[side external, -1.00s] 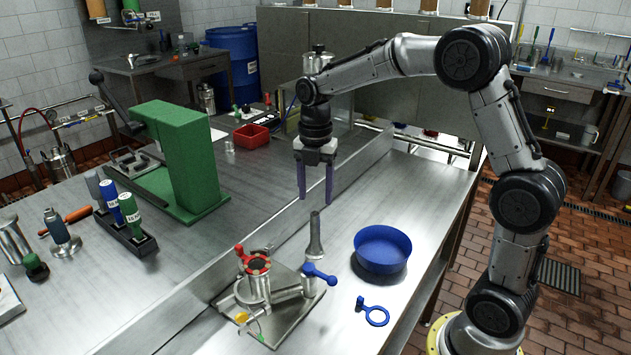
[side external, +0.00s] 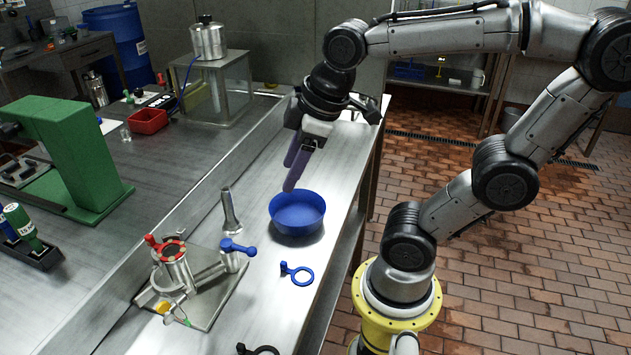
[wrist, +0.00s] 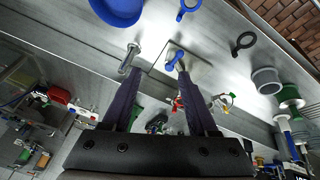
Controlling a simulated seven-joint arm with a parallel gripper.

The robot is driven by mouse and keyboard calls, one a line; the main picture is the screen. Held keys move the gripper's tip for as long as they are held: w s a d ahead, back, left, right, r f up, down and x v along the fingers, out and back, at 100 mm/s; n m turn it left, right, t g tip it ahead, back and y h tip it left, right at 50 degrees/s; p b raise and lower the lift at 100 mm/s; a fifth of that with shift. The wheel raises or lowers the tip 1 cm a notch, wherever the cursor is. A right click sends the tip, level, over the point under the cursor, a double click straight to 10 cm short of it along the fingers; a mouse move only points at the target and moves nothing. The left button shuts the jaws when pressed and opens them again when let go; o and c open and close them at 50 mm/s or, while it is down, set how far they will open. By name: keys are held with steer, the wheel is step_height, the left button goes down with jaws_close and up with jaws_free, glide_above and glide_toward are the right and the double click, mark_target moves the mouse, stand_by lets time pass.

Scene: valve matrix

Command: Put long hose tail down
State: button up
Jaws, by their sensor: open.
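A slim grey metal hose tail (side external: 230,210) stands nearly upright on the steel bench, behind the blue-handled valve. It also shows in the wrist view (wrist: 130,57), apart from the valve. The valve assembly (side external: 205,275) has a red-marked top and a blue lever, and sits on a square steel plate. My gripper (side external: 293,178) is above the blue bowl, to the right of the hose tail and higher than it. Its purple fingers point down, slightly tilted. In the wrist view the two fingers (wrist: 160,82) are spread with nothing between them.
A blue bowl (side external: 297,214) stands right of the hose tail. A blue ring with a tab (side external: 298,274) lies in front of it, and a black ring (side external: 262,350) is at the front edge. A low ledge runs along the bench's left. A green press (side external: 75,155) stands further left.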

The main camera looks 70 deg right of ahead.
steer(key=s+m, duration=0.1)
steer(key=s+f+m, duration=0.1)
steer(key=s+m, duration=0.1)
steer(key=s+f+m+t, duration=0.1)
steer(key=shift+s+a+m, duration=0.25)
steer(key=shift+a+m, duration=0.05)
steer(key=shift+a, duration=0.05)
